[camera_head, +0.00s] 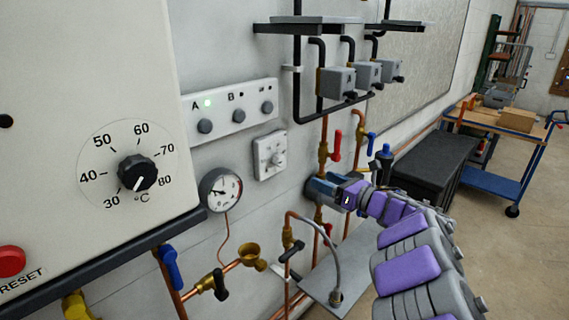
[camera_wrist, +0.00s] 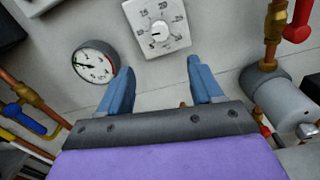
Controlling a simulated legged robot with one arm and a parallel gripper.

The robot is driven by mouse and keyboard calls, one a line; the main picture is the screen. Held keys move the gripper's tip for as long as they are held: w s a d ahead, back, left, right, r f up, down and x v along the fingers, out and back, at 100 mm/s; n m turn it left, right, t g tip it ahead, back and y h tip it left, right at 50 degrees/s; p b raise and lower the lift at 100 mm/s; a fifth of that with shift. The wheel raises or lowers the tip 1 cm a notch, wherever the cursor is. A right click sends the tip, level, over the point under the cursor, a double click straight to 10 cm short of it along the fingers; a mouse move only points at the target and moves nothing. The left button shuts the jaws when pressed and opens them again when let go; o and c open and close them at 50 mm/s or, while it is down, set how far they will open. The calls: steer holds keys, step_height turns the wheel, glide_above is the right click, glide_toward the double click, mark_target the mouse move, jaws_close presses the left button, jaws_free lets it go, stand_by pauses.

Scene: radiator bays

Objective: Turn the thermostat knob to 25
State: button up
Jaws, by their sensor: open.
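The thermostat is a small white square plate on the wall with a round white knob (camera_head: 277,159) and a printed number scale. In the wrist view the knob (camera_wrist: 160,29) shows beyond my fingertips, with a small dark mark on its left side. The numbers are small; I cannot read the setting surely. My gripper (camera_wrist: 160,66) is open and empty, its two blue fingers apart below the thermostat plate and not touching the knob. In the head view my gripper (camera_head: 322,189) is to the right of and below the thermostat.
A pressure gauge (camera_head: 220,189) hangs left of the thermostat, and a panel with A and B buttons (camera_head: 233,108) sits above. A larger black knob (camera_head: 138,173), marked 30 to 80 °C, is on the left cabinet. Copper pipes and a red valve lever (camera_head: 336,146) stand nearby.

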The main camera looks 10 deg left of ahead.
mark_target(282, 161)
steer(key=x, duration=1.6)
steer(key=shift+w+a+b, duration=0.15)
steer(key=shift+a+b, duration=0.05)
steer(key=shift+b, duration=0.2)
steer(key=shift+c, duration=0.2)
steer(key=c, duration=1)
